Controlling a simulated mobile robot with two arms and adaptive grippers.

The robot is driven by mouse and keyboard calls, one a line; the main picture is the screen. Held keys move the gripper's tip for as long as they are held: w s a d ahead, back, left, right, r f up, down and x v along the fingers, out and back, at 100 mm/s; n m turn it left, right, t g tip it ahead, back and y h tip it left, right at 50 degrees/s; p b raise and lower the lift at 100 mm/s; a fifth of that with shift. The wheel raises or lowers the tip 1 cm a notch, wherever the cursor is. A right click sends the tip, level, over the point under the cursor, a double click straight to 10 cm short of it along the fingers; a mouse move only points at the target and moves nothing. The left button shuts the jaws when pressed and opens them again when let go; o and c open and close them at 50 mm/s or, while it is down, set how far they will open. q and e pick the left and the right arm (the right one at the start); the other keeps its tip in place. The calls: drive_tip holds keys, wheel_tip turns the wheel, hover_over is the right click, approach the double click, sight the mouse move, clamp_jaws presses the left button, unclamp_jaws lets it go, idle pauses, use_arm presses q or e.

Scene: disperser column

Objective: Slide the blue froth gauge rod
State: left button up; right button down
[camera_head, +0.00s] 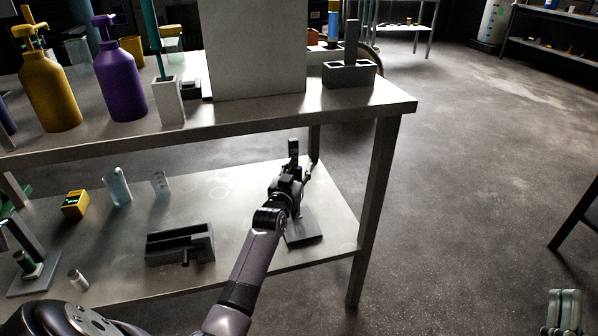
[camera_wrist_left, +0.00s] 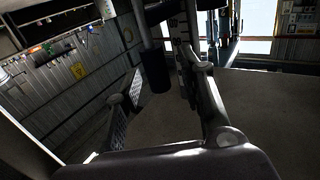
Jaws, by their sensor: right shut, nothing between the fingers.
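My left gripper (camera_head: 292,178) is over the right end of the lower shelf, beside a dark upright post (camera_head: 293,149) that seems to belong to a stand with a grey base plate (camera_head: 304,229). In the left wrist view the two fingers of my left gripper (camera_wrist_left: 160,105) are apart. A dark cylinder (camera_wrist_left: 157,72) and a post with scale marks (camera_wrist_left: 185,55) show near the fingers; I cannot tell whether they touch. No blue rod can be made out at this stand; the arm hides part of it. My right gripper (camera_head: 567,312) is shut and empty, low at the right over the floor.
The upper bench top (camera_head: 240,112) overhangs the lower shelf (camera_head: 225,255), with a leg (camera_head: 372,205) right of my left gripper. A dark slotted block (camera_head: 180,246), a beaker (camera_head: 117,188) and a yellow device (camera_head: 75,204) stand on the shelf.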

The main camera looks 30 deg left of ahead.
use_arm(q)
drive_tip(key=shift+w, duration=0.1)
clamp_jaws()
idle(0.5)
idle(0.5)
